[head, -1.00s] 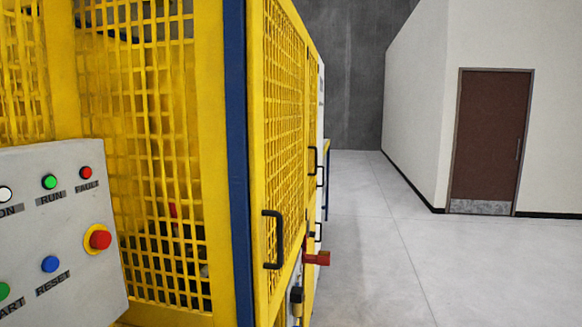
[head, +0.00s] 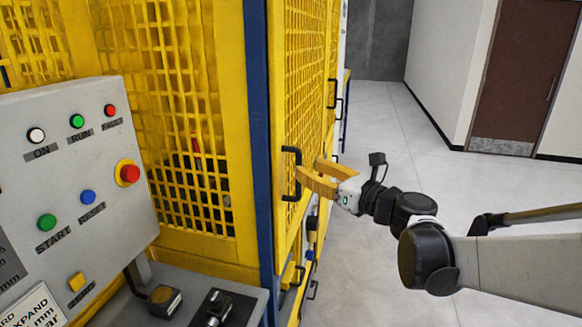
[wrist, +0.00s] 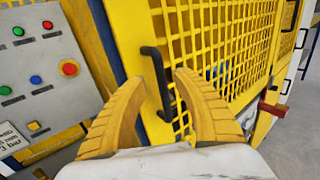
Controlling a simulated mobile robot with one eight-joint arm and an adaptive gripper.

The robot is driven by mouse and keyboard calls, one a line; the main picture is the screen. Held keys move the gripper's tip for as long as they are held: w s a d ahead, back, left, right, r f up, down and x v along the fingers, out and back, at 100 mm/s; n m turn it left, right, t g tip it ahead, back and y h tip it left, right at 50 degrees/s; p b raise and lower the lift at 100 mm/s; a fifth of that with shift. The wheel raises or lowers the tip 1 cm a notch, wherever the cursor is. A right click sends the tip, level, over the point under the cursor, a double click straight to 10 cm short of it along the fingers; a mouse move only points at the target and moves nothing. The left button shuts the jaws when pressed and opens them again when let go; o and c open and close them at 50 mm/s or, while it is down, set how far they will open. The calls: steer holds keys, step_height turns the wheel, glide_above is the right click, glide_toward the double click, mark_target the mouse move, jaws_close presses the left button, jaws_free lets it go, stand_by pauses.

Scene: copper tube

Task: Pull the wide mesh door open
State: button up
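The wide yellow mesh door (head: 303,75) is on the right side of the machine guard and looks closed against its frame. Its black bar handle (head: 288,174) stands upright near the door's near edge. In the wrist view the handle (wrist: 157,80) shows ahead, between the lines of the two fingers. My gripper (head: 309,171) has yellow fingers spread apart and is empty. It is just right of the handle in the head view, its tips close to it; I cannot tell whether they touch. The mesh door also fills the upper middle of the wrist view (wrist: 225,45).
A grey control panel (head: 70,165) with coloured buttons stands at left. A blue post (head: 263,140) borders the door. A red fitting (wrist: 273,107) juts out beyond the door in the wrist view. Open grey floor (head: 400,140) lies right, before a brown door (head: 520,80).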

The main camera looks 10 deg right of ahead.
mark_target(301, 165)
steer(key=x, duration=0.4)
steer(key=shift+w+a+b, duration=0.15)
steer(key=shift+w+b, duration=0.05)
steer(key=shift+b, duration=0.1)
jaws_close()
